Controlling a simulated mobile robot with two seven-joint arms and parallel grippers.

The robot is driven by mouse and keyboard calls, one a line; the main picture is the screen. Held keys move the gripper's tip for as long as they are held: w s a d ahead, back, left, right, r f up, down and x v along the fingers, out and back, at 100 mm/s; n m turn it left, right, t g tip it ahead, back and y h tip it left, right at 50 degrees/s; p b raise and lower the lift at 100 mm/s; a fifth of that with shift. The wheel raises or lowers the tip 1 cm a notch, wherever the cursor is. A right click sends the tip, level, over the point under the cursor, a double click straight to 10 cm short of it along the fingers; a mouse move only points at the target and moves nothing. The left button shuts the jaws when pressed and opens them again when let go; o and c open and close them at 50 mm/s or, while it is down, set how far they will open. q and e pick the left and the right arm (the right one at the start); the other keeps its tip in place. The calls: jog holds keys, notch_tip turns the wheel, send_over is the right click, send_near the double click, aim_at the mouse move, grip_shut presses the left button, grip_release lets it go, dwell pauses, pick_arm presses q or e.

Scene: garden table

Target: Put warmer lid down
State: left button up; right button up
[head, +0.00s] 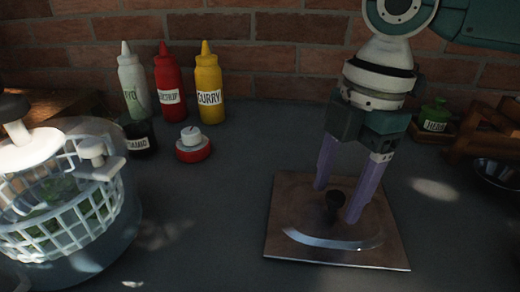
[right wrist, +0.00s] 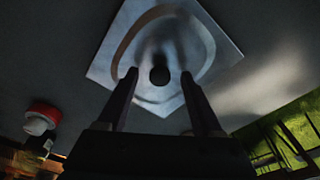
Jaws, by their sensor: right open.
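The warmer lid (head: 300,247) is a flat square metal plate with a raised middle and a dark round knob (head: 335,201). It lies flat on the dark grey table top in the head view. In the right wrist view the lid (right wrist: 208,62) is at the top, with its knob (right wrist: 159,76) between the fingers. My right gripper (head: 337,205) is open, its two purple fingers pointing down on either side of the knob. The fingers look apart from the knob. My left gripper is not clearly in view.
A salad spinner with a white basket (head: 75,225) stands at the left. White, red (head: 168,88) and yellow (head: 208,92) bottles stand by the brick wall, with a red-and-white timer-like object (head: 192,148) in front. A green bottle (head: 434,117) and metal bowl (head: 500,173) are at the right.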

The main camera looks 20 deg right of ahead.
jog(key=shift+c, duration=0.3)
grip_shut()
jog(key=shift+r, duration=0.1)
dwell(0.4)
